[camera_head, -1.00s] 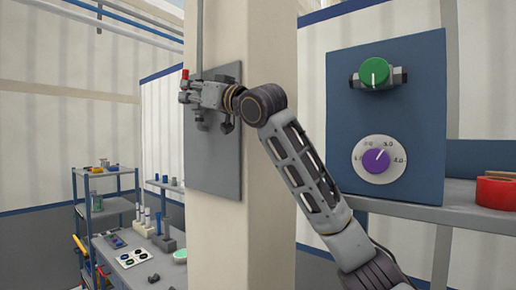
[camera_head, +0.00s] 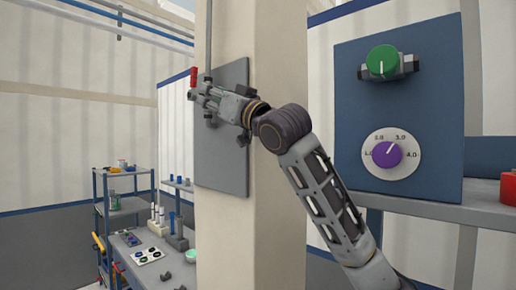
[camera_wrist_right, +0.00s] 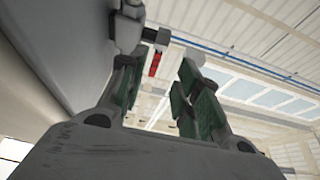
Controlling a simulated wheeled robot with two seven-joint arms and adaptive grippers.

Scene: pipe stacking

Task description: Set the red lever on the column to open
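The red lever (camera_head: 193,77) stands upright at the left edge of the grey plate (camera_head: 230,160) on the column. It also shows in the right wrist view (camera_wrist_right: 154,64), beyond the gap between the fingers. My right gripper (camera_head: 200,98) is at the plate, just below and to the right of the lever in the head view. In the wrist view its two green-padded fingers (camera_wrist_right: 160,88) are apart with nothing between the pads. Whether a finger touches the lever or its fitting cannot be told. The fitting is largely hidden by the gripper. My left gripper is not in view.
The beige column (camera_head: 280,60) stands mid-view. A blue panel (camera_head: 430,120) with a green knob (camera_head: 382,61) and a purple dial (camera_head: 386,154) is to the right, above a grey shelf. A bench with small parts (camera_head: 150,255) and a rack (camera_head: 120,172) are at the left.

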